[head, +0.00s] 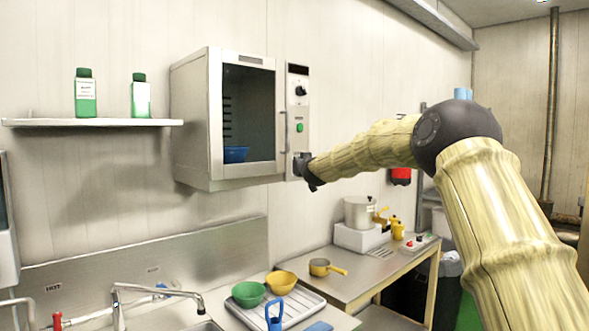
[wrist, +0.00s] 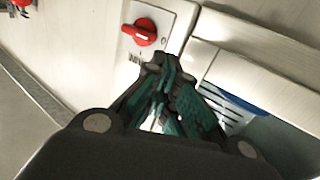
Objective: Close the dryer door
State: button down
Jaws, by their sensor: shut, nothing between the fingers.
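The dryer (head: 190,115) is a pale metal cabinet on the wall in the head view. Its framed glass door (head: 250,110) covers the front and looks almost flush with the body; I cannot tell whether it is fully shut. A vertical bar handle (head: 284,132) is at its right edge. My gripper (head: 302,166) is at the lower right of the dryer, in front of the control panel (head: 298,95). In the wrist view my gripper (wrist: 165,75) is shut and empty, its tips near the seam between the panel and the door frame (wrist: 250,75). Contact is unclear.
A red knob (wrist: 145,31) is on the panel close to my fingertips. A blue bowl (head: 236,154) sits inside the dryer. A shelf (head: 90,123) with two green bottles is to the left. A sink counter and side table (head: 355,280) with pots stand below.

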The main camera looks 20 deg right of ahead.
jog(key=s+d+b, duration=0.4)
jog(key=s, duration=0.6)
jog(key=shift+s+d, duration=0.25)
jog(key=shift+d, duration=0.15)
jog(key=shift+r, duration=0.1)
